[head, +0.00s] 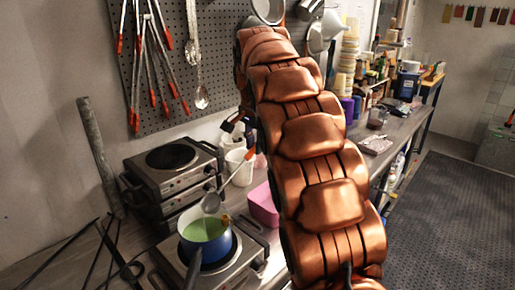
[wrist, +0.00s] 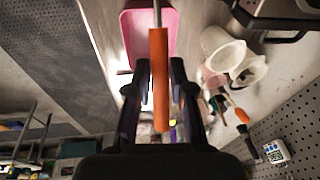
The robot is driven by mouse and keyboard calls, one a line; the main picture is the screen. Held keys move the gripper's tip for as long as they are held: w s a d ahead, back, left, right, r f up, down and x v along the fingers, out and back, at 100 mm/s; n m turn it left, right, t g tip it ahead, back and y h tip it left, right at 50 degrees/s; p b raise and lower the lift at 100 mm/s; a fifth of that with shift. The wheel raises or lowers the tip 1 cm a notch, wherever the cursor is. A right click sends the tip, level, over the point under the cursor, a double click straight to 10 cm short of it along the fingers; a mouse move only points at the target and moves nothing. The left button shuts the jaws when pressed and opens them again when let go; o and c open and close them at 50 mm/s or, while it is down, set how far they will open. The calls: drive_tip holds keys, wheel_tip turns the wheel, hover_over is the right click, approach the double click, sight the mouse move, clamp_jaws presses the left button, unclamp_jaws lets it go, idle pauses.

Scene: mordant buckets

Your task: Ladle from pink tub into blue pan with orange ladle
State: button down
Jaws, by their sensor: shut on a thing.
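My gripper (wrist: 160,72) is shut on the orange handle of the ladle (wrist: 159,95) in the wrist view. In the head view my gripper (head: 238,122) is partly hidden by my arm. The ladle's shaft slants down left to its grey bowl (head: 211,203), which shows over the blue pan (head: 207,258). Whether the bowl holds liquid is unclear. The pan sits on a hot plate and holds pale green liquid. The pink tub (head: 263,208) stands right of the pan, partly behind my arm; it also shows in the wrist view (wrist: 170,38). Its contents are hidden in the head view.
A stacked hot plate (head: 172,160) stands behind the pan. A white bucket (head: 239,167) is behind the tub; white jugs (wrist: 225,55) show in the wrist view. Tongs (head: 160,70) hang on the pegboard. Dark rods (head: 100,155) stand at left. The right floor is clear.

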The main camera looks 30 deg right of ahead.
drive_tip(key=s+a+r+t+h+b, duration=0.1)
drive_tip(key=s+a+r+h+b, duration=0.1)
drive_tip(key=a+r+h+b, duration=0.2)
drive_tip(key=s+a+r+t+h+b, duration=0.2)
drive_tip(key=a+r+h+b, duration=0.2)
drive_tip(key=a, duration=0.7)
drive_tip(key=shift+s+a+r+n+h, duration=0.25)
drive_tip(key=shift+s+n+h, duration=0.15)
drive_tip(key=shift+h, duration=0.1)
idle(1.2)
drive_tip(key=shift+r, duration=0.1)
idle(1.0)
drive_tip(key=shift+r+p, duration=1.55)
drive_tip(key=shift+r, duration=0.9)
